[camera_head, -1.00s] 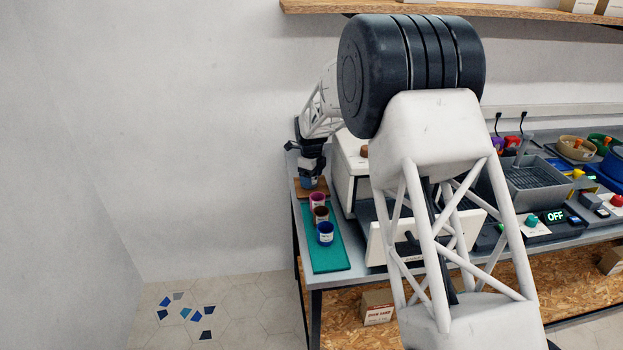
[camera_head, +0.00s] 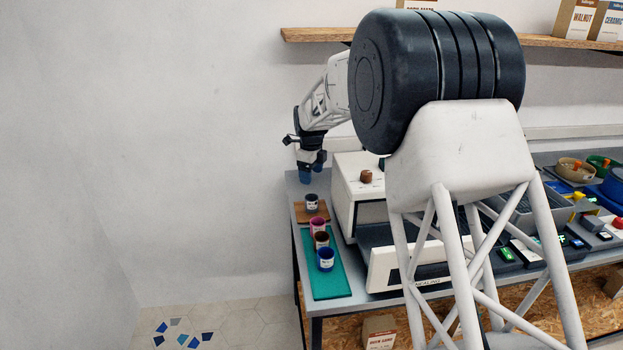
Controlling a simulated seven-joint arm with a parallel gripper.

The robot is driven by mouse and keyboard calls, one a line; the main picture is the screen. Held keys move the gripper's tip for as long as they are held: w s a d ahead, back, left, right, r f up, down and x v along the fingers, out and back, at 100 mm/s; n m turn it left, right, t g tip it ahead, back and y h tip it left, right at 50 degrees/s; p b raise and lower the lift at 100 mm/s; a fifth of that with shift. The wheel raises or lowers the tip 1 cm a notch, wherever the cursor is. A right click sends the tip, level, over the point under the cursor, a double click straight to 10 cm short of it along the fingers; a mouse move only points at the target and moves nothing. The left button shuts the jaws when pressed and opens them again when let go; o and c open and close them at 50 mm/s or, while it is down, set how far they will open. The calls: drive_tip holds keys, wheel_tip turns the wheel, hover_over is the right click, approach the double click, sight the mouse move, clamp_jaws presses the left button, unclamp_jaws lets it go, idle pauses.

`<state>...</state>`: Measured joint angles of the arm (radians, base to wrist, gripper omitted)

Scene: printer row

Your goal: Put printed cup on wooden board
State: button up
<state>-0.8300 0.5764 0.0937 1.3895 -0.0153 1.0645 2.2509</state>
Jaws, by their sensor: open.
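A dark grey cup with a pale label (camera_head: 312,203) stands upright on the wooden board (camera_head: 300,213), at the left end of the bench. My gripper (camera_head: 305,178) is open, with blue fingertips, behind and above this cup. It looks empty and apart from the cup. In front of the board, a teal mat (camera_head: 328,285) bears a pink cup (camera_head: 316,225), a brown cup (camera_head: 321,241) and a blue cup (camera_head: 326,261), in a row. The cups' labels are too small to read.
A white box-shaped machine (camera_head: 344,195) with a small brown piece (camera_head: 366,177) on top stands right of the board. A lettered white machine front (camera_head: 385,270) is beside the mat. A wooden shelf (camera_head: 320,37) runs above.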

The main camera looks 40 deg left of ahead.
idle(0.8)
drive_tip(key=w+d+r, duration=0.1)
drive_tip(key=d+r, duration=0.3)
drive_tip(key=w+d+r+n, duration=0.1)
drive_tip(key=d+r, duration=0.3)
drive_tip(key=d, duration=0.1)
drive_tip(key=w+d+r+n, duration=0.1)
drive_tip(key=d+r, duration=0.3)
drive_tip(key=d, duration=0.1)
drive_tip(key=shift+r, duration=0.1)
drive_tip(key=s+d+r+n, duration=0.25)
drive_tip(key=s+d, duration=0.25)
drive_tip(key=d, duration=0.8)
drive_tip(key=s+d+r+n+t, duration=0.15)
drive_tip(key=s+d+r, duration=0.25)
drive_tip(key=d, duration=0.9)
drive_tip(key=s+d+r+n, duration=0.3)
drive_tip(key=s+d, duration=0.2)
drive_tip(key=d, duration=0.9)
drive_tip(key=s+d+f+n, duration=0.3)
drive_tip(key=s+d, duration=0.7)
drive_tip(key=s, duration=0.4)
drive_tip(key=s+d+f+n, duration=0.4)
drive_tip(key=s+d+f, duration=0.2)
drive_tip(key=s+d, duration=0.4)
drive_tip(key=s+t, duration=0.1)
drive_tip(key=s, duration=0.2)
drive_tip(key=shift+s+d+f, duration=0.15)
drive_tip(key=shift+s+d, duration=0.2)
drive_tip(key=shift+s, duration=0.05)
